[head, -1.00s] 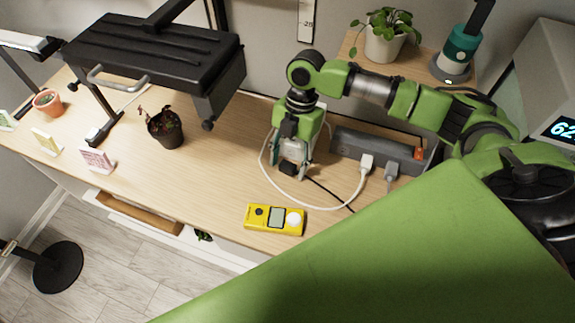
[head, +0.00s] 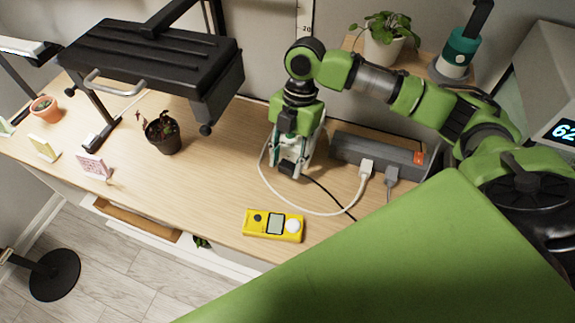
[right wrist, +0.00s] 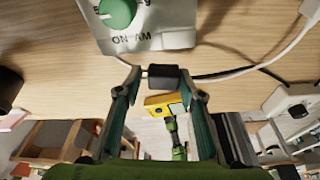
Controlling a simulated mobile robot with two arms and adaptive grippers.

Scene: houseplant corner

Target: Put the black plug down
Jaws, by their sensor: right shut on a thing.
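The black plug (right wrist: 163,77) sits between the fingertips of my right gripper (right wrist: 165,92) in the right wrist view, with a dark cable leading off to the right. In the head view my right gripper (head: 290,165) points down low over the desk, and the plug is mostly hidden by the fingers. A white timer with a green dial (right wrist: 118,14) stands close beyond the plug in the right wrist view. I cannot tell whether the plug touches the desk or the timer. My left gripper is not in view.
A grey power strip (head: 375,153) with white and grey plugs lies right of the gripper. A white cable (head: 318,212) loops in front. A yellow meter (head: 272,225) lies near the front edge. A potted plant (head: 163,133) stands left, with bare desk (head: 215,165) between.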

